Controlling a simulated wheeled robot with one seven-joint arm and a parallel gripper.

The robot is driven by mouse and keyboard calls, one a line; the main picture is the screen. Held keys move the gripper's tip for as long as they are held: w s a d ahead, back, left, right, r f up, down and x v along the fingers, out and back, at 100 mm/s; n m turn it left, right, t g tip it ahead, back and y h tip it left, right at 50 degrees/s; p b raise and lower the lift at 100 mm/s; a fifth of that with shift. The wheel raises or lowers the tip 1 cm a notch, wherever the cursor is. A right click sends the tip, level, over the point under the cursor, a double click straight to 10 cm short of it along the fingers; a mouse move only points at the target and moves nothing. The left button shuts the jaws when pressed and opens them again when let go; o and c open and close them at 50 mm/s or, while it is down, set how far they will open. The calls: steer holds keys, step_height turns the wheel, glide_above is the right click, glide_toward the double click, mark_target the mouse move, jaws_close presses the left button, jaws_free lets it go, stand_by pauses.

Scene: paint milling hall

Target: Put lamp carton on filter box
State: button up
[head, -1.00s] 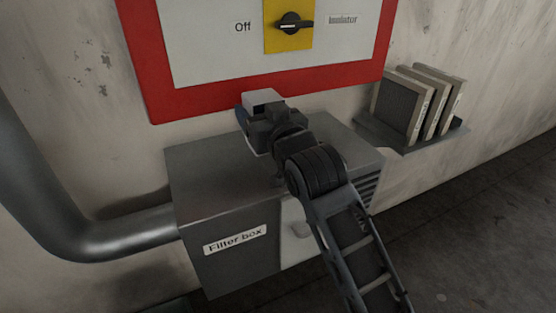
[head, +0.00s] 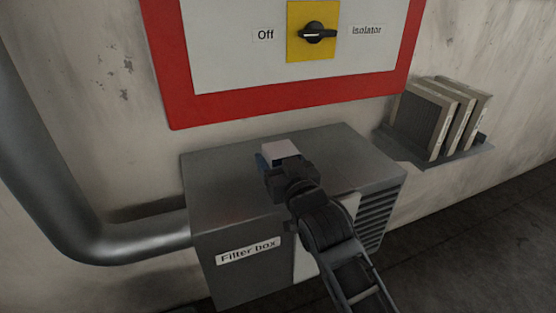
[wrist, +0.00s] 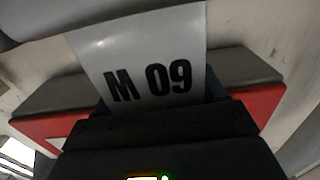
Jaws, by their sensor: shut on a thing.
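The lamp carton (head: 280,149) is a small box with a white top and a blue side. My gripper (head: 284,166) is shut on it. In the head view the carton shows against the middle of the top of the grey metal filter box (head: 225,190). I cannot tell whether it touches that top. In the wrist view the carton's pale face (wrist: 140,45) with "M 09" fills the upper middle, just beyond my gripper (wrist: 160,108). My gripper hides the carton's near part and some of the box top.
A red-bordered isolator panel (head: 215,103) with a black rotary switch (head: 317,33) is on the wall above. A shelf (head: 460,157) with several upright filters (head: 425,118) is at right. A thick pipe (head: 135,243) joins the box at left. The box top around the carton looks clear.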

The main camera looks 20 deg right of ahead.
steer(key=shift+f, duration=0.2)
steer(key=o, duration=1.1)
steer(key=shift+r, duration=0.1)
steer(key=shift+r, duration=0.2)
steer(key=shift+s+f, duration=0.1)
steer(key=shift+s, duration=0.25)
steer(key=s, duration=1.1)
steer(key=shift+s, duration=0.2)
